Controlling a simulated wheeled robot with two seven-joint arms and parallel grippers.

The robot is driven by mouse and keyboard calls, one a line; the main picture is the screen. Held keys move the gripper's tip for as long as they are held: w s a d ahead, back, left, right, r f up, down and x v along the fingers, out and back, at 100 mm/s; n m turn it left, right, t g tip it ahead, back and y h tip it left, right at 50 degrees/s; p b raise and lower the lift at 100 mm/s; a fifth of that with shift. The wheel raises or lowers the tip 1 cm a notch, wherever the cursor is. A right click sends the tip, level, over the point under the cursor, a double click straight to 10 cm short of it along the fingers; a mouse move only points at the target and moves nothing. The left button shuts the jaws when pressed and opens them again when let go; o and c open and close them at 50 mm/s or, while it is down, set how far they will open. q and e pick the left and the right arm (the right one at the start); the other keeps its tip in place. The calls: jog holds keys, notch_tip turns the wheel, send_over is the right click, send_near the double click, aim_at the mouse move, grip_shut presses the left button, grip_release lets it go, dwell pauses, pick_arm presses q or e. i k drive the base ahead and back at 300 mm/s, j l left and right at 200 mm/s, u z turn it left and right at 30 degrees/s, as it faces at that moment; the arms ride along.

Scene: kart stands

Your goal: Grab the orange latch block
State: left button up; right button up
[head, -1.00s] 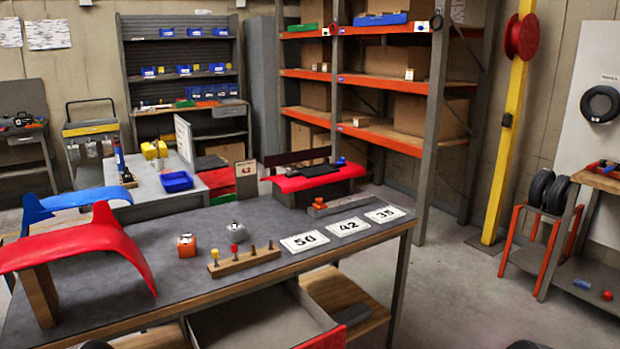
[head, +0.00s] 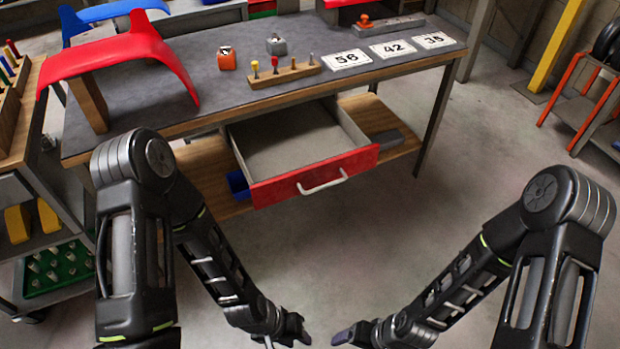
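An orange block (head: 227,60) with a small light-coloured fitting on top stands on the grey workbench top (head: 330,90), right of the red curved panel. A similar grey block (head: 276,46) stands to its right. My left gripper (head: 287,339) is low at the bottom middle, in front of the bench and well away from the orange block. Its tips appear apart with nothing between them. My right gripper (head: 352,337) is close to its right, and its finger gap does not show clearly. No gripper touches a block.
A wooden peg strip (head: 280,77) stands just in front of the blocks. The red curved panel (head: 125,52) is on their left. Number cards (head: 346,59) lie to the right. A red-fronted drawer (head: 315,177) sticks out below the bench top. A cart (head: 40,160) stands at left.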

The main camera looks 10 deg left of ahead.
aim_at(227, 62)
jog(key=i+l, duration=0.3)
jog(key=i+l+u, duration=0.15)
jog(key=i+l, duration=0.45)
jog(key=l, duration=0.2)
jog(key=i+l+u, duration=0.1)
jog(key=i+l, duration=0.15)
jog(key=l, duration=0.15)
jog(key=i+l+u, duration=0.1)
jog(key=i+l, duration=0.15)
jog(key=l, duration=0.15)
jog(key=i+l, duration=0.25)
jog(key=l, duration=0.2)
jog(key=i+l+u, duration=0.15)
jog(key=i+l, duration=0.15)
jog(key=l, duration=0.15)
